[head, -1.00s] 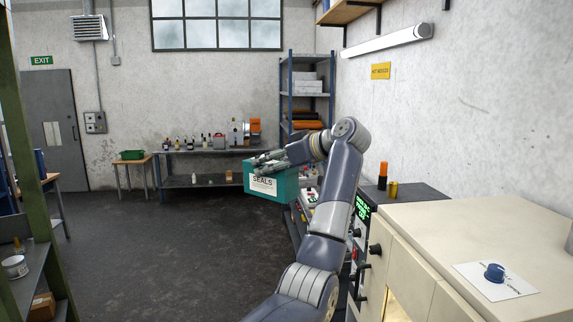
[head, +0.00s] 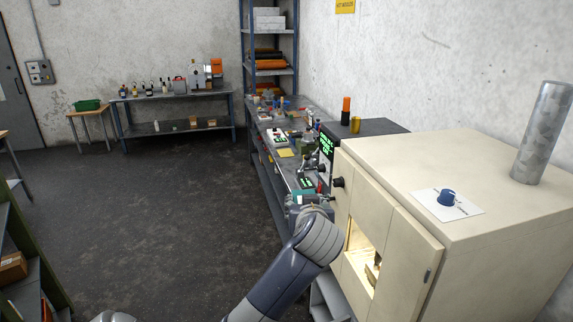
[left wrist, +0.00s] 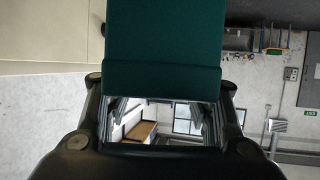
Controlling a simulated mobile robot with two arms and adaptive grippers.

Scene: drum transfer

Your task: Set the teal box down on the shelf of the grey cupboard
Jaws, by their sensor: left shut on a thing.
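The teal box (left wrist: 163,40) fills the upper middle of the left wrist view, held between the fingers of my left gripper (left wrist: 162,82). In the head view only a small teal patch of the box (head: 304,197) shows past the end of my left arm, beside the cream cabinet. My forearm hides most of the gripper and box there. I cannot tell whether the box touches anything. No grey cupboard can be clearly picked out in these frames. My right gripper is not in view.
The cream cabinet (head: 480,170) stands close on the right, with a lit opening (head: 360,255) in its front and a metal pipe (head: 543,135) on top. A cluttered bench (head: 262,150) runs along the wall beyond. The dark floor (head: 170,215) to the left is open.

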